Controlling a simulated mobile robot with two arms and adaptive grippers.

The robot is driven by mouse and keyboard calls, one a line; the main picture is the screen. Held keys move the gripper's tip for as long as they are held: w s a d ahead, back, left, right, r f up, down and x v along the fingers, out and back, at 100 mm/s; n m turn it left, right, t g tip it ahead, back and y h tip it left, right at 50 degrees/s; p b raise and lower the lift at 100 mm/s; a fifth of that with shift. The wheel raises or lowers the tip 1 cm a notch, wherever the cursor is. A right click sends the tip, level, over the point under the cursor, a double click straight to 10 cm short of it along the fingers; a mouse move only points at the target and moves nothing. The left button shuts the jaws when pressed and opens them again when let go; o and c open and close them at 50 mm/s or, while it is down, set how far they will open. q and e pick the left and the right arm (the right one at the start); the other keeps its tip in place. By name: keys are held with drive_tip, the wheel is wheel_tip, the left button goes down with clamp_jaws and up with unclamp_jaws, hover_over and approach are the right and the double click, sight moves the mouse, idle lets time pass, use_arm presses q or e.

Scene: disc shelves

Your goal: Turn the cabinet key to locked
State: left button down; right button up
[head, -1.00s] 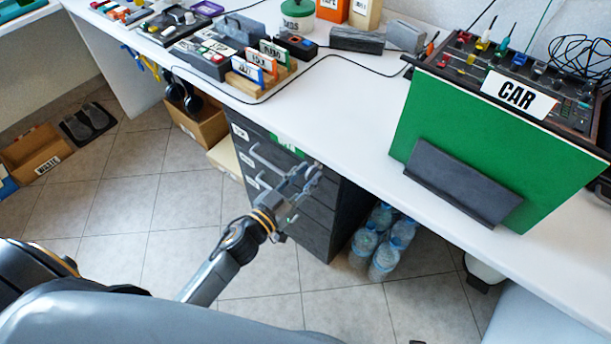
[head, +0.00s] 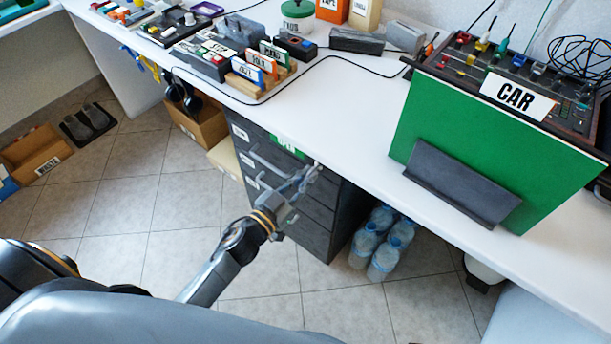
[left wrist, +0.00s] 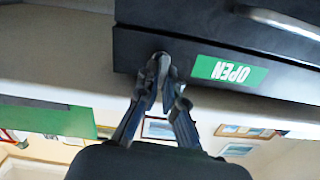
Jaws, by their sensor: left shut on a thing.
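The dark drawer cabinet (head: 318,213) stands under the white desk; its top drawer front carries a green label (head: 287,146). My left gripper (head: 312,173) is at the upper right of the cabinet front. In the left wrist view its fingertips (left wrist: 163,67) are shut close together against the front, beside the label. The key is hidden between the fingertips, so its angle cannot be seen. My right gripper is not in view.
The white desk (head: 350,125) overhangs the cabinet. A green panel (head: 430,110) marked CAR stands on the desk at right. Water bottles (head: 383,262) stand on the floor right of the cabinet. Drawer handles (head: 268,160) stick out left of my gripper. The tiled floor (head: 180,200) in front is clear.

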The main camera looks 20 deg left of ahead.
use_arm(q)
drive_tip(key=m, duration=1.2)
drive_tip(key=shift+s+d+f, duration=0.1)
drive_tip(key=shift+d+f, duration=0.05)
drive_tip(key=m, duration=0.2)
drive_tip(key=shift+m, duration=1.4)
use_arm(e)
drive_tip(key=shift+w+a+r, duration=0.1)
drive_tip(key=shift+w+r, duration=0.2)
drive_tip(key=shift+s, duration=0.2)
use_arm(q)
drive_tip(key=c, duration=1.5)
unclamp_jaws()
